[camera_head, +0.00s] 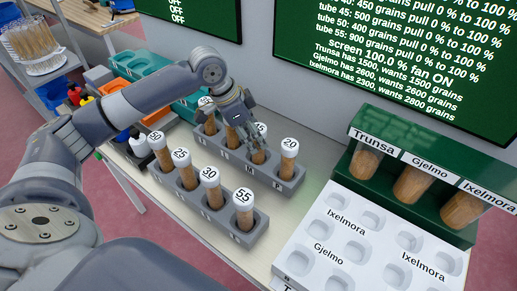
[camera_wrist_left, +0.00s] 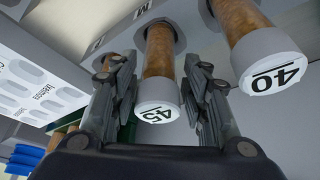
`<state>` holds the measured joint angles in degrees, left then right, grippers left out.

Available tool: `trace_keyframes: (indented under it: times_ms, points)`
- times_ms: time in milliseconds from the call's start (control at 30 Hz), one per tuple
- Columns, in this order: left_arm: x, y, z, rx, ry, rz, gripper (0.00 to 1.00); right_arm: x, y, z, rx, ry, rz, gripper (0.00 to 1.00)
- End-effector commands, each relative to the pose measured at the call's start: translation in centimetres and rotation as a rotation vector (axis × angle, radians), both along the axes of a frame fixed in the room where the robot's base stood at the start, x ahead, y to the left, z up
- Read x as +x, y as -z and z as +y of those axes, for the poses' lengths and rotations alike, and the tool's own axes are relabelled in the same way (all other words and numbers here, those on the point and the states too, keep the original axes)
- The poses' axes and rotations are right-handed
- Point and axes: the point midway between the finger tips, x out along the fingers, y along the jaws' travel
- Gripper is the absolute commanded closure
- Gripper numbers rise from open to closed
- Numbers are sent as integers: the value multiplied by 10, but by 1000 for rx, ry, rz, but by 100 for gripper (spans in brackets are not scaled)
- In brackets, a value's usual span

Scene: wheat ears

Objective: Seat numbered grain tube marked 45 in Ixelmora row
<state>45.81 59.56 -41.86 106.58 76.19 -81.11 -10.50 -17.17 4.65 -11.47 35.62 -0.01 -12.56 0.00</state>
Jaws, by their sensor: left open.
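The tube marked 45 (camera_head: 259,156) stands in the back grey rack (camera_head: 288,187), filled with brown grain under a white cap. My left gripper (camera_head: 252,137) is open at this tube, and its fingers partly hide the cap in the head view. In the left wrist view the fingers (camera_wrist_left: 160,95) are apart on either side of tube 45 (camera_wrist_left: 159,52), whose cap lies between them. I cannot tell if they touch it. The white tray (camera_head: 290,250) at the right has empty sockets and labels reading Ixelmora and Gjelmo. My right gripper is not in view.
Tube 40 (camera_wrist_left: 240,22) stands close beside tube 45. Tube 20 (camera_head: 287,167) is on its other side. A front rack (camera_head: 233,237) holds tubes 50, 25, 30 and 55. A green stand (camera_head: 400,140) with labelled grain containers rises behind the tray.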

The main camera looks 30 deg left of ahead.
Motion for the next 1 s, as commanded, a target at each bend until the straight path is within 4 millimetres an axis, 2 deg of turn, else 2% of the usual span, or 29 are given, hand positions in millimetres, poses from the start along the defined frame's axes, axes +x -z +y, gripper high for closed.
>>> trace_keyframes:
  times_ms: [167, 333, 500, 733, 767, 900, 933, 1000]
  points:
    - [4, 9, -6, -2, 2, 0, 57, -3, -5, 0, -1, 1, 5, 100]
    - [14, 29, -19, -1, 2, 2, 57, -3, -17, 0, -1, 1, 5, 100]
    - [19, 48, -22, 0, 1, 0, 57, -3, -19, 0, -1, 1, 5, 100]
    - [19, 50, -23, 1, 1, -1, 57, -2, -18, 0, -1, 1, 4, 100]
    - [19, 50, -23, 1, 1, -1, 60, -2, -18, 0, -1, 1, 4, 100]
    - [19, 50, -23, 1, 1, -1, 92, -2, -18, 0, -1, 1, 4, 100]
    - [19, 50, -23, 1, 1, -1, 95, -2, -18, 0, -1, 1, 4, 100]
    - [19, 49, -23, 1, 1, -3, 95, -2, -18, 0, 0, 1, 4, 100]
